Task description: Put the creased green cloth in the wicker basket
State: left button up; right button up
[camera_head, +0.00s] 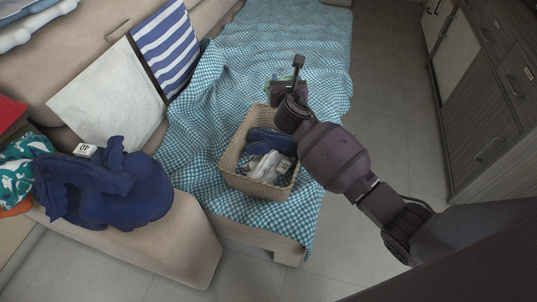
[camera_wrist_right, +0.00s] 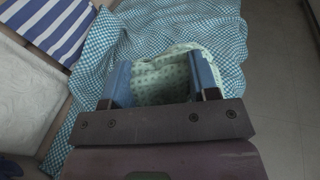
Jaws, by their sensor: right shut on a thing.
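The green cloth (camera_wrist_right: 165,72), pale with a small pattern and creased, is between the two blue fingers of my right gripper (camera_wrist_right: 163,84) in the right wrist view. The fingers are wide apart, shut on the bunched cloth. In the head view my right gripper (camera_head: 284,84) is beyond the far side of the wicker basket, over the checked blanket; my arm hides nearly all of the cloth. The wicker basket (camera_head: 233,167) stands upright on the blanket near the seat's front edge, with blue and grey-white clothes inside. My left gripper is not in view.
The teal checked blanket (camera_head: 215,92) covers the sofa seat. A striped cushion (camera_head: 166,45) and a white cushion (camera_head: 108,95) lean at the left. A dark blue clothes pile (camera_head: 120,195) lies on the sofa arm. A grey cabinet (camera_head: 480,110) stands right, past clear floor.

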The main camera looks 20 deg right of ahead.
notch_tip(320, 180, down, 20)
jog(key=b, duration=0.9)
jog(key=shift+f+b, duration=0.15)
jog(key=shift+b, duration=0.15)
jog(key=shift+w+d+f, duration=0.1)
jog(key=shift+f, duration=0.3)
jog(key=shift+w+r, duration=0.1)
jog(key=shift+r, duration=0.25)
jog(key=shift+f, duration=0.2)
jog(key=o, duration=0.5)
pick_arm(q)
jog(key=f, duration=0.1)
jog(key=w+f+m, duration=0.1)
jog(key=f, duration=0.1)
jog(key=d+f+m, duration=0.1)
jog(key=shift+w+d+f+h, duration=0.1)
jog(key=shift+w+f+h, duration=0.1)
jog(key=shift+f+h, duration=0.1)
pick_arm(e)
jog(key=o, duration=0.4)
